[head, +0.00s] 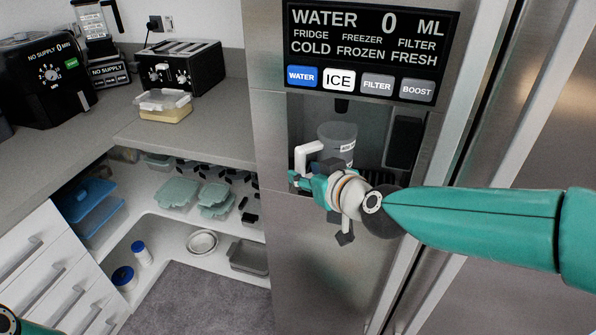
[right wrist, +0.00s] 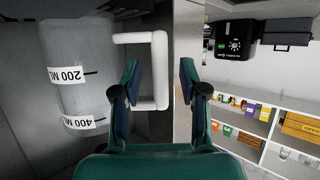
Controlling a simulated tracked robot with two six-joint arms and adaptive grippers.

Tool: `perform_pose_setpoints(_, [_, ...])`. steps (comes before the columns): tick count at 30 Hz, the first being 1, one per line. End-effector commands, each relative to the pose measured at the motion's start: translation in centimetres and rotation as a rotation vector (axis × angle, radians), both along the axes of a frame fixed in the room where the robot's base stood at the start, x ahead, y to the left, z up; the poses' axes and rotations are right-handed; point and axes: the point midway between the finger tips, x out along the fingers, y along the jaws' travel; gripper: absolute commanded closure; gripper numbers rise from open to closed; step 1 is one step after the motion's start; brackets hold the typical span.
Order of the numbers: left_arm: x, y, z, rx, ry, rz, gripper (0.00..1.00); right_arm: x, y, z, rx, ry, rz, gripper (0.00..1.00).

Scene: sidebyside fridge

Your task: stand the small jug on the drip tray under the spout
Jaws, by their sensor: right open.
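The small jug (head: 338,145) is a clear grey measuring jug with a white handle (head: 304,156). It stands upright in the fridge's dispenser recess, below the dark spout (head: 342,106). My right gripper hides its base, so I cannot tell how it sits on the dark drip tray (head: 372,184). The right gripper (head: 306,180) is open at the handle. In the right wrist view, the handle's outer bar (right wrist: 161,70) shows between the two open fingertips (right wrist: 160,75), and the jug's body (right wrist: 85,85) lies to the left. My left gripper is out of view.
The dispenser panel (head: 368,50) is above the recess, whose side walls are close to the jug. A counter at left holds a toaster (head: 180,66) and a lidded box (head: 163,106). Open shelves with containers (head: 177,194) lie below.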

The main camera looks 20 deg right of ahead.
Motion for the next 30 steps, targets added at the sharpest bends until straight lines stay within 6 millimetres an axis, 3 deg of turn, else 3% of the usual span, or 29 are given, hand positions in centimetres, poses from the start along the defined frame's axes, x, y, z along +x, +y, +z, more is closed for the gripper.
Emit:
perform_pose_setpoints(9, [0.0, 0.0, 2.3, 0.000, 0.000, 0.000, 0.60, -5.8, -1.1, 3.0, 0.002, -0.003, -0.002, 0.57])
perform_pose_setpoints(15, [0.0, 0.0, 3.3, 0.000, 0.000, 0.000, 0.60, -8.4, -1.6, 3.8, 0.001, -0.001, 0.000, 0.57])
perform_pose_setpoints(30, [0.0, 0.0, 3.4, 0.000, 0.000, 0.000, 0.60, -9.1, -1.7, 3.9, 0.000, 0.000, 0.001, 0.57])
